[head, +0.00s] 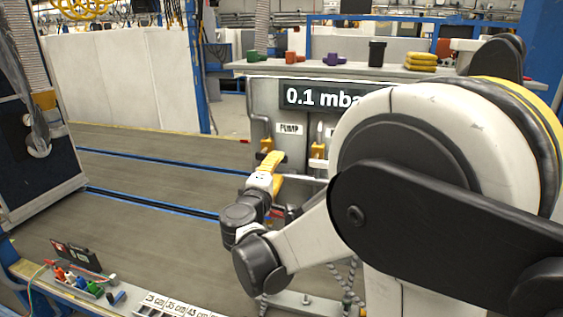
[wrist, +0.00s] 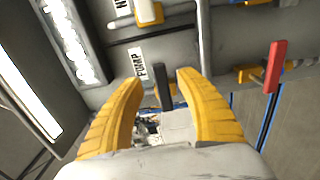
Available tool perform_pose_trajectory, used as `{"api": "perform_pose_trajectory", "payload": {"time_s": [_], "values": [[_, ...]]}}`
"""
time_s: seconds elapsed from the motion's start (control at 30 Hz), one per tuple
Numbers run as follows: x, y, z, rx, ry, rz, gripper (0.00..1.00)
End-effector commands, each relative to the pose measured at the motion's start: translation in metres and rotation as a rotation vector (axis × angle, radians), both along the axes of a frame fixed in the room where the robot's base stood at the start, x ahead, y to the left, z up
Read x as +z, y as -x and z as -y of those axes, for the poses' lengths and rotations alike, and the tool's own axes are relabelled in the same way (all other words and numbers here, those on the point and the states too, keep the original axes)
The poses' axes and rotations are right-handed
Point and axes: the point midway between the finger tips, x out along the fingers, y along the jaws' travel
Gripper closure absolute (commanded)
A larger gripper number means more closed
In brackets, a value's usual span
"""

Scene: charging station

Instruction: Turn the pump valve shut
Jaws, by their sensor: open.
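The panel carries a PUMP label (head: 289,129), which also shows in the wrist view (wrist: 148,64). A dark upright bar (wrist: 163,86), apparently the pump valve's handle, stands beside this label. My gripper (head: 272,157) is open in front of the panel, below and left of the label. In the wrist view its two yellow fingers (wrist: 158,78) stand on either side of the dark bar, with gaps visible. I cannot tell how deep the bar sits between them. The valve body is mostly hidden by my gripper.
A red-handled valve (wrist: 273,68) is right of my gripper in the wrist view. Another yellow valve fitting (head: 318,149) sits right of the label. A parts shelf (head: 300,71) is behind.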

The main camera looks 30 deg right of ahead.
Motion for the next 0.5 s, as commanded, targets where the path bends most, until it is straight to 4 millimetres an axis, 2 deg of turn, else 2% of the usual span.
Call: {"api": "perform_pose_trajectory", "payload": {"time_s": [0.03, 0.2, 0.33, 0.5], "values": [[0.000, 0.009, -0.010, 0.004, 0.000, 0.000, 0.57], [0.000, 0.032, -0.033, 0.003, 0.000, 0.000, 0.57], [0.000, 0.043, -0.044, 0.002, 0.000, 0.000, 0.57], [0.000, 0.048, -0.048, -0.001, 0.000, 0.000, 0.57]]}}
